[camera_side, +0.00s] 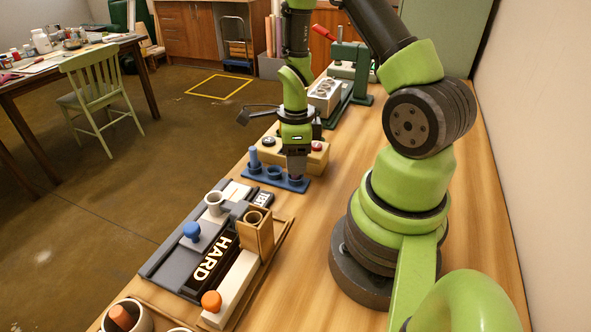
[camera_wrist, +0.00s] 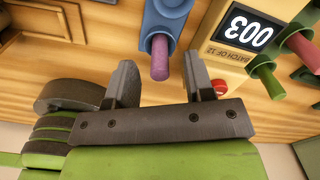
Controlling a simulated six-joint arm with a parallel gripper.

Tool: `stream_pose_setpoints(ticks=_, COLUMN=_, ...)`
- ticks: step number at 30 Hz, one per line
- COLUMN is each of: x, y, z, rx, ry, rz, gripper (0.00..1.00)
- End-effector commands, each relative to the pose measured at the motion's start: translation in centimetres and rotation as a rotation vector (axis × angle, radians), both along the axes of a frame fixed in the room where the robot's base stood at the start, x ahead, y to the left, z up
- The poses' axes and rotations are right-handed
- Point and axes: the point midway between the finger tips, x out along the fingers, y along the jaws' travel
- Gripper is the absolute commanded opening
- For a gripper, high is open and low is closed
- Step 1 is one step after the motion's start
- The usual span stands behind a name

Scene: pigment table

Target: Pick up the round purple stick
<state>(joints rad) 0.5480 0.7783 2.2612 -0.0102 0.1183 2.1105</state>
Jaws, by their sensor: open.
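The round purple stick (camera_wrist: 160,58) shows in the wrist view, with one end at the blue rack (camera_wrist: 166,18). My gripper (camera_wrist: 158,66) is open, with one finger on each side of the stick and visible gaps between. No contact with the stick shows. In the side view my gripper (camera_side: 297,168) points down over the right end of the blue rack (camera_side: 268,177). The stick is mostly hidden there by the gripper.
A wooden box with a counter reading 003 (camera_wrist: 247,36) and a red button (camera_wrist: 219,87) stands close by. A blue peg (camera_side: 254,159) stands at the rack's left end. The HARD tray (camera_side: 213,258), a blue knob (camera_side: 191,231) and an orange-topped piece (camera_side: 211,301) lie nearer the camera.

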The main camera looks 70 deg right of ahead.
Motion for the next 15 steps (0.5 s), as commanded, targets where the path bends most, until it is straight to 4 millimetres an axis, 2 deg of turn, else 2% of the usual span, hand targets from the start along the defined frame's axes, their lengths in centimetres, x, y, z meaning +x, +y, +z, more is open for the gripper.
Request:
stream_pose_setpoints(ticks=4, x=-0.03, y=0.04, z=-0.96, rx=0.001, ry=0.0, rz=0.001, gripper=0.48)
stream_pose_setpoints(ticks=11, x=0.0, y=0.02, z=-0.99, rx=0.0, ry=-0.001, rz=0.001, gripper=0.48)
stream_pose_setpoints(ticks=15, x=0.0, y=0.02, z=-0.98, rx=0.0, ry=-0.001, rz=0.002, gripper=0.16)
